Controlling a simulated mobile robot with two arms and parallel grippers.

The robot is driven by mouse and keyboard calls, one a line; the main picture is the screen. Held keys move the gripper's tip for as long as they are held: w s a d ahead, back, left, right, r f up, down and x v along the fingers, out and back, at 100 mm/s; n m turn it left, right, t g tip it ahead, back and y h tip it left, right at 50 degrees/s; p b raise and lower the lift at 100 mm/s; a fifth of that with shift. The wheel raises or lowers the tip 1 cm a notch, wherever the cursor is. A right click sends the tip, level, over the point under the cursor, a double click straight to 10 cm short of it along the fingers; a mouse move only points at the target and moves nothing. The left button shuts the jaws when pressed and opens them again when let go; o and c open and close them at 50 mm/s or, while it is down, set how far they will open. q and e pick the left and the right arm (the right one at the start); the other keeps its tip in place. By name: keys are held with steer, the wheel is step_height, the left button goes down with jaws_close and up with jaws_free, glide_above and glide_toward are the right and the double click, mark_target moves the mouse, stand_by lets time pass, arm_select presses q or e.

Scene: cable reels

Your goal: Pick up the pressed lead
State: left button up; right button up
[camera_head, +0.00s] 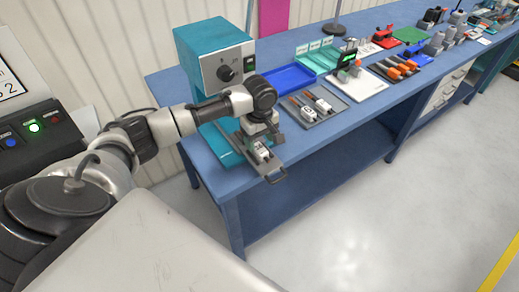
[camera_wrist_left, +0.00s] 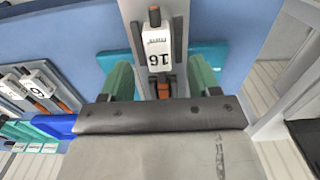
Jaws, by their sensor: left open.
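The pressed lead (camera_wrist_left: 157,45) has a white body marked 16, a dark tip and an orange part. It lies on a grey slide (camera_wrist_left: 181,20) with a handle; in the head view the lead (camera_head: 261,153) and slide (camera_head: 275,177) are in front of the teal press (camera_head: 214,60). My left gripper (camera_head: 258,142) is above it, pointing down. In the left wrist view its green fingers (camera_wrist_left: 162,78) are open, one on each side of the lead's orange end, with gaps visible. Part of the lead is hidden by my gripper. My right gripper is not in view.
A grey tray (camera_head: 318,118) with similar leads lies right of the slide, with a blue tray (camera_head: 290,79) behind it. A white board (camera_head: 360,88) and several tools stand further along the blue bench (camera_head: 222,181). The bench's front edge is close to the slide.

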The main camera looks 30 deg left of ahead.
mark_target(261, 149)
arm_select(q)
steer(key=shift+d+f+p, duration=0.2)
steer(key=shift+f+p, duration=0.3)
steer(key=shift+f, duration=1.7)
steer(key=shift+c, duration=0.3)
steer(key=c, duration=0.9)
steer(key=shift+c, duration=0.9)
steer(key=shift+r, duration=0.15)
